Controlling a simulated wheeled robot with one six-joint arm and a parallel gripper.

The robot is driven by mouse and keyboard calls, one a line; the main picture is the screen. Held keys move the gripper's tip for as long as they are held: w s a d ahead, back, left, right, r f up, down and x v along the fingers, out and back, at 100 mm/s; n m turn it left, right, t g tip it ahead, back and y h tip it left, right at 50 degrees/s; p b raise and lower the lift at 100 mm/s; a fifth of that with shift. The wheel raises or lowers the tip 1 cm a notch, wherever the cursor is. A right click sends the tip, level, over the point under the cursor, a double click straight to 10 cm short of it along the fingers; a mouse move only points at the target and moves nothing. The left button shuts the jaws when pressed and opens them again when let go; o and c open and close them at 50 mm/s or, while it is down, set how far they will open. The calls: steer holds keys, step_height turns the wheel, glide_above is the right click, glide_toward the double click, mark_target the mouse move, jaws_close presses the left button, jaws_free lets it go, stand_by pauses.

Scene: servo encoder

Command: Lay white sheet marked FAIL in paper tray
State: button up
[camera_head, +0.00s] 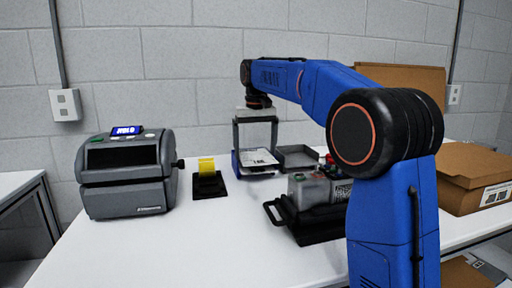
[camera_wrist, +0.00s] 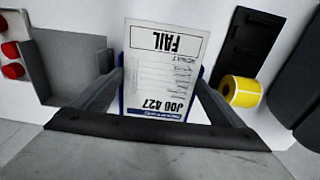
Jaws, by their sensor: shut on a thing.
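The white sheet marked FAIL (camera_wrist: 163,70) lies flat between the two fingers of my gripper (camera_wrist: 160,76), with JOB 427 also printed on it. My gripper (camera_head: 256,148) points down and is shut on the sheet (camera_head: 260,158) by its side edges. A blue-edged holder (camera_head: 236,163), which looks like the paper tray, shows at the sheet's left in the head view. Blue edges also show beside the sheet in the wrist view. The sheet covers most of it, and I cannot tell whether the sheet rests on it.
An open dark grey tray (camera_head: 297,158) stands just right of the sheet. A yellow roll on a black stand (camera_head: 207,180) and a grey label printer (camera_head: 128,174) are at the left. A battery-like device (camera_head: 315,190) on a black base is in front. A cardboard box (camera_head: 474,178) is at the right.

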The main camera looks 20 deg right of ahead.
mark_target(255, 155)
steer(key=f, duration=0.3)
steer(key=shift+w+d+f, duration=0.1)
steer(key=shift+w+f, duration=0.15)
steer(key=o, duration=1)
steer(key=shift+r, duration=0.1)
steer(key=shift+w+r, duration=0.15)
steer(key=shift+r, duration=0.4)
steer(key=shift+w+r, duration=0.15)
steer(key=shift+r, duration=0.4)
steer(key=shift+w+r, duration=0.4)
steer(key=shift+r, duration=0.3)
steer(key=shift+s+r, duration=0.15)
steer(key=shift+r, duration=0.25)
steer(key=shift+r, duration=0.1)
